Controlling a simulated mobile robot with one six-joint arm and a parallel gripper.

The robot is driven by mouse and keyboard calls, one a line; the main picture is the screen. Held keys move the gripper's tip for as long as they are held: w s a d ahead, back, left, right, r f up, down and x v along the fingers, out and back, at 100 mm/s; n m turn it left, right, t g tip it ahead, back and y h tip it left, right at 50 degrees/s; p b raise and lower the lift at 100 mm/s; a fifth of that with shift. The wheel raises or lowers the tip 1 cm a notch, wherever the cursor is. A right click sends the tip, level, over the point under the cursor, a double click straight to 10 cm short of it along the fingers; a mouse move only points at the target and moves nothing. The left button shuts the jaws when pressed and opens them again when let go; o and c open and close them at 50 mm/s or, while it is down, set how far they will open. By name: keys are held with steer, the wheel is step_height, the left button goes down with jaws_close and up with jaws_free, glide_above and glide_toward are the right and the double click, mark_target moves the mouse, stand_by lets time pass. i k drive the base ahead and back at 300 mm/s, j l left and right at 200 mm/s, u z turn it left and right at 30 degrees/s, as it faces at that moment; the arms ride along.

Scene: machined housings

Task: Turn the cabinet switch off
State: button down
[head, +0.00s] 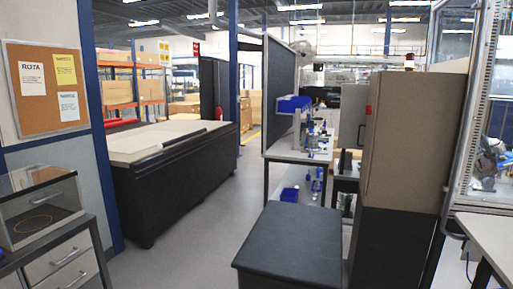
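A tall tan cabinet (415,140) on a dark base stands at the right in the head view. A small red part (368,110) shows at its upper left edge. It may be the switch, but it is seen nearly edge-on and too small to tell its position. My gripper is not in view.
A dark flat-topped block (288,245) stands low in front, left of the cabinet. A long black counter (180,178) is at left, a glass-lidded case (40,207) at near left. Grey floor (205,220) is clear between counter and block. A workbench (300,153) stands behind.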

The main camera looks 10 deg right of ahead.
mark_target(368, 107)
steer(key=i+j+z, duration=0.25)
steer(key=i+z, duration=0.2)
steer(key=i+j+z, duration=0.7)
steer(key=j+z, duration=0.25)
steer(key=j+u, duration=0.25)
steer(key=j, duration=0.2)
steer(key=i+j+u, duration=0.1)
steer(key=j+u, duration=0.2)
steer(key=i+j+u, duration=0.25)
steer(key=j, duration=0.25)
steer(key=j+u, duration=0.25)
steer(key=j, duration=0.15)
steer(key=i+j+z, duration=0.1)
steer(key=i, duration=0.5)
steer(key=i+j+z, duration=0.15)
steer(key=i+j, duration=0.15)
steer(key=i, duration=0.25)
steer(key=i+j+z, duration=0.1)
steer(key=i+j, duration=0.25)
steer(key=i, duration=0.25)
steer(key=i+j+z, duration=0.1)
steer(key=i+j, duration=0.2)
steer(key=i, duration=0.25)
steer(key=i+j+z, duration=0.1)
steer(key=i+j, duration=0.3)
steer(key=i, duration=0.1)
